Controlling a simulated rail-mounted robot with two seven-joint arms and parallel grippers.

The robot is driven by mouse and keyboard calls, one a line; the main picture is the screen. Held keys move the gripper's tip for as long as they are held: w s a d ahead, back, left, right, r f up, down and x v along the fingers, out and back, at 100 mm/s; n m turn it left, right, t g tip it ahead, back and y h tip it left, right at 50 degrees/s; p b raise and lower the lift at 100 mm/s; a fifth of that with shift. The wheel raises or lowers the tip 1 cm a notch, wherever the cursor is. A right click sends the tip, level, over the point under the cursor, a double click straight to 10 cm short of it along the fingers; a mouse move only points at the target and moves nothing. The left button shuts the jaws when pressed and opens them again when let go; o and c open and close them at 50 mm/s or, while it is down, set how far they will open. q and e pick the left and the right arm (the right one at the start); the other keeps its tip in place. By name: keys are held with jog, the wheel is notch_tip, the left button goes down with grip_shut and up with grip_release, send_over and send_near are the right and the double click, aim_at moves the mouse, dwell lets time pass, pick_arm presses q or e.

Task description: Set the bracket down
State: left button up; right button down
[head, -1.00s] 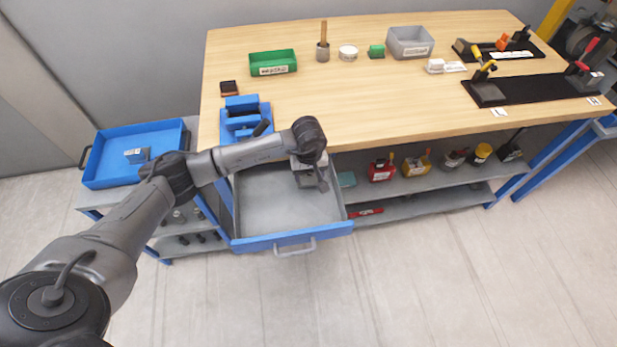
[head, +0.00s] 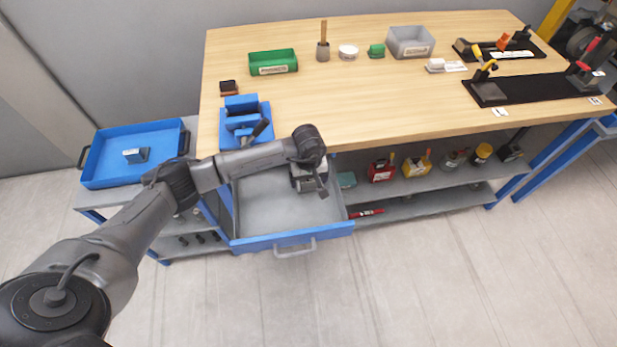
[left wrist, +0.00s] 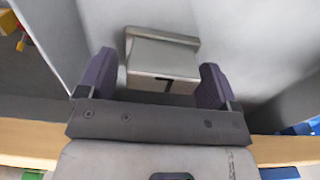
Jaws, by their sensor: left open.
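A grey metal bracket (left wrist: 163,60) with a dark mark on its front face lies on the light grey floor of the open drawer (head: 262,207). In the left wrist view it sits between the two purple-grey fingers of my left gripper (left wrist: 155,80), which are apart, with a gap visible beside each finger. In the head view my left gripper (head: 314,180) is low over the right part of the drawer, and my wrist hides much of the bracket there. A similar small grey part with a label (head: 136,155) lies in the blue tray (head: 105,172) at the left. My right gripper is not in view.
The wooden bench (head: 370,105) stands above the drawer, with a blue fixture (head: 245,122) at its front left corner. A green bin (head: 273,63) and a grey bin (head: 410,42) are farther back. The drawer's left part is clear.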

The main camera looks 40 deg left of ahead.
pick_arm(q)
jog(key=shift+r+p, duration=0.3)
notch_tip(320, 180, up, 12)
jog(key=p, duration=0.1)
jog(key=shift+f, duration=0.15)
jog(key=shift+d, duration=0.1)
dwell(0.6)
jog(key=shift+s, duration=0.1)
dwell(0.6)
